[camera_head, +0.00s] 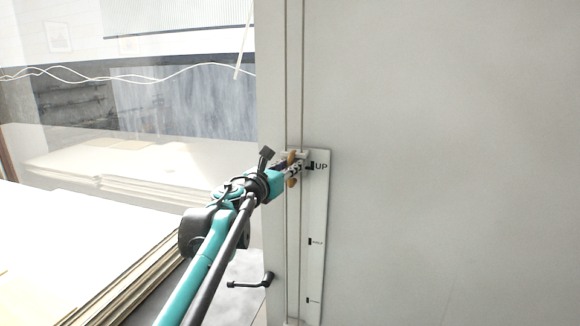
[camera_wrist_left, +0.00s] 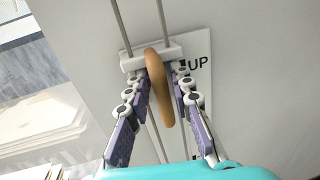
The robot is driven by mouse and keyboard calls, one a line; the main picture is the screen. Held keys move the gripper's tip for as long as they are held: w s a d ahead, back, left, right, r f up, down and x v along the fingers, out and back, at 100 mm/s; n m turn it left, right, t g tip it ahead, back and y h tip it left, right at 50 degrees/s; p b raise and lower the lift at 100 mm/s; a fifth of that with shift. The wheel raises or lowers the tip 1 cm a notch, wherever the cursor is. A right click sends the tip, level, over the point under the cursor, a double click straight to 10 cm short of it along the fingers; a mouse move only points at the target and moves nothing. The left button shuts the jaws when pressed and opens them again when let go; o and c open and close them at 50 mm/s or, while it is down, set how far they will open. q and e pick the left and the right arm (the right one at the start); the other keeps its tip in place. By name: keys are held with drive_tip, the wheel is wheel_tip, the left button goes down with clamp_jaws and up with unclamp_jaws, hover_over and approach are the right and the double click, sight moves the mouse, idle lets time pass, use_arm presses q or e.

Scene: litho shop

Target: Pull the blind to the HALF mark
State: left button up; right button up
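A white scale strip (camera_head: 316,215) with UP, a small middle mark and a lower mark is fixed to the pale wall. A brown pull (camera_wrist_left: 157,85) hangs below a white block (camera_wrist_left: 150,58) on two thin cords, beside UP. My left gripper (camera_head: 292,168) is at this height. In the left wrist view its fingers (camera_wrist_left: 160,88) stand on either side of the pull, with what look like narrow gaps. In the head view the pull shows above and below the fingers. A pale ribbed panel (camera_head: 185,18), apparently the blind, covers the window's top. My right gripper is not in view.
Stacks of large pale sheets (camera_head: 60,245) lie at the left, with more (camera_head: 150,175) behind the glass. A black crank handle (camera_head: 252,283) sticks out below my left arm. The wall to the right of the strip is bare.

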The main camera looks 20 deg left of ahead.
use_arm(q)
drive_tip(key=shift+s, duration=0.1)
clamp_jaws()
wheel_tip(320, 180, down, 26)
drive_tip(key=b, duration=1.5)
drive_tip(key=shift+b, duration=0.35)
unclamp_jaws()
drive_tip(key=v, duration=1.2)
